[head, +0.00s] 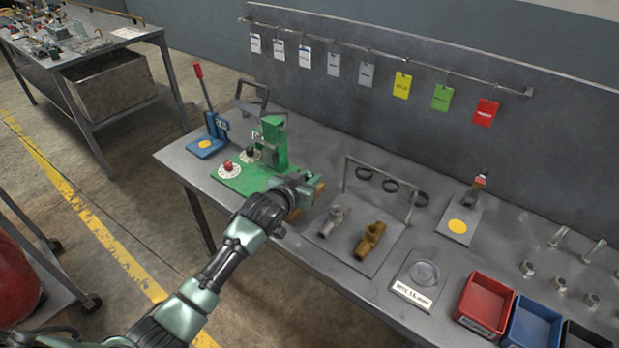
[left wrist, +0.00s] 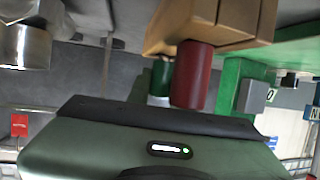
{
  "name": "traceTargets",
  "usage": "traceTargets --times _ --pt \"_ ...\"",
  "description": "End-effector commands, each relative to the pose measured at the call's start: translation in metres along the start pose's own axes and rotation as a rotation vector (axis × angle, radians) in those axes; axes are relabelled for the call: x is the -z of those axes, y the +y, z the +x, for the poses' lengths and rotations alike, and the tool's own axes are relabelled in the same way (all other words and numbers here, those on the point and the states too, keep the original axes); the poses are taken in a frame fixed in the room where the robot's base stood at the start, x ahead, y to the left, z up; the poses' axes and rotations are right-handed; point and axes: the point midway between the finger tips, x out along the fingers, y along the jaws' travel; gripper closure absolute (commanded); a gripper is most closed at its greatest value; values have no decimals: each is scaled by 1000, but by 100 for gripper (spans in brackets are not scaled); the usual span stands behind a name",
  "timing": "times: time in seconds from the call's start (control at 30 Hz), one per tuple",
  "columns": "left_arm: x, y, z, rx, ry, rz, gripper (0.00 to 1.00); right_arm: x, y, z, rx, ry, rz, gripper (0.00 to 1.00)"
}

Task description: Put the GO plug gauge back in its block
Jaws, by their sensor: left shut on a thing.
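My left gripper (head: 300,192) is shut at the wooden block, beside the green fixture on the bench. The tan block (head: 294,214) shows only in part around the jaws; in the left wrist view the block (left wrist: 225,22) fills the top. A red cylinder (left wrist: 192,75) meets the block there. A green cylinder with a pale end (left wrist: 161,78), which I take for the GO plug gauge, is beside it, partly hidden behind the red one. The fingertips are hidden, and I cannot tell whether the gauge is fully seated. My right gripper is out of view.
The green fixture (head: 275,150) stands close left of the gripper. A grey plate (head: 385,245) with a steel fitting (head: 334,221) and a brass fitting (head: 369,240) lies to the right, with a ring rack (head: 380,168) behind. Red (head: 486,303) and blue bins (head: 532,327) stand farther right.

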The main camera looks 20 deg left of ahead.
Motion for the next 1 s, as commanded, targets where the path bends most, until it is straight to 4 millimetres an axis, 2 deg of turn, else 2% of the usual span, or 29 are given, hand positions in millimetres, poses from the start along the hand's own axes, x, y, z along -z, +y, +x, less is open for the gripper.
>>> traceTargets --times 0.03,0.1,0.4,0.57,1.0 --pt "-6 1 0 -1 -12 -2 71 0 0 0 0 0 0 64" --pt "-7 1 0 -1 -14 -2 57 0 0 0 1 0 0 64" --pt "-9 1 0 -1 -19 -3 57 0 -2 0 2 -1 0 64" --pt "6 1 -5 -1 -16 -2 57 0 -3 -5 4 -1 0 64" --pt "6 1 -93 -1 -10 -1 57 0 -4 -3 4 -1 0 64"
